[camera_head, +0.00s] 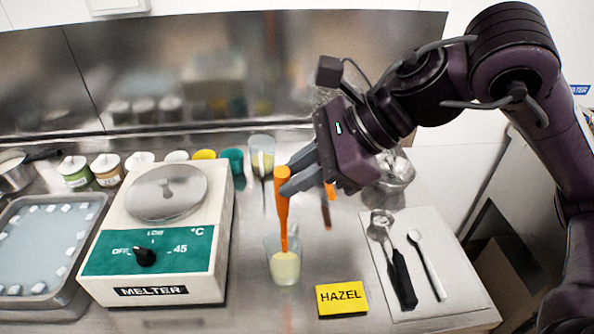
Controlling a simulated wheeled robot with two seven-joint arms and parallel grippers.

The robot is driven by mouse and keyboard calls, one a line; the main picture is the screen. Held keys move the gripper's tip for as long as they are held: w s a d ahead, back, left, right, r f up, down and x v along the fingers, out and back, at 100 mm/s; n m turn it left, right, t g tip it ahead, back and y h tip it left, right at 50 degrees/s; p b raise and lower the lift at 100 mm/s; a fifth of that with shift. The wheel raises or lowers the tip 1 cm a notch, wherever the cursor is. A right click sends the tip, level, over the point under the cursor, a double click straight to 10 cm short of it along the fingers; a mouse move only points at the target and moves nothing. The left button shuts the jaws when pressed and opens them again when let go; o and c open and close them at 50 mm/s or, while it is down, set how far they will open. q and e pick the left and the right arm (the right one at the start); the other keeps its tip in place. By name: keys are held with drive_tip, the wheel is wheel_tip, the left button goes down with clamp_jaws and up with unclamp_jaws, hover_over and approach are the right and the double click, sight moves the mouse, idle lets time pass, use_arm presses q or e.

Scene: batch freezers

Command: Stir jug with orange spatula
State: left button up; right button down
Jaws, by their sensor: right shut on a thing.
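My right gripper (287,188) is shut on the orange spatula (283,217) near its upper end. The spatula stands nearly upright, and its lower end reaches into the jug (284,264). The jug is clear and holds a pale yellow content, which hides the spatula's tip. The jug stands on the steel counter, between the melter and the yellow HAZEL sign. My left gripper is not in view.
The white melter (160,240) stands left of the jug. The yellow HAZEL sign (341,298) lies close at the right. A white mat (440,250) holds a scoop (402,280) and a spoon (428,262). A tray (45,245) is at far left. A glass (262,150) stands behind the jug.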

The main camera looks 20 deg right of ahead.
drive_tip(key=shift+r, duration=0.1)
wheel_tip(320, 180, up, 5)
drive_tip(key=p, duration=0.4)
idle(0.3)
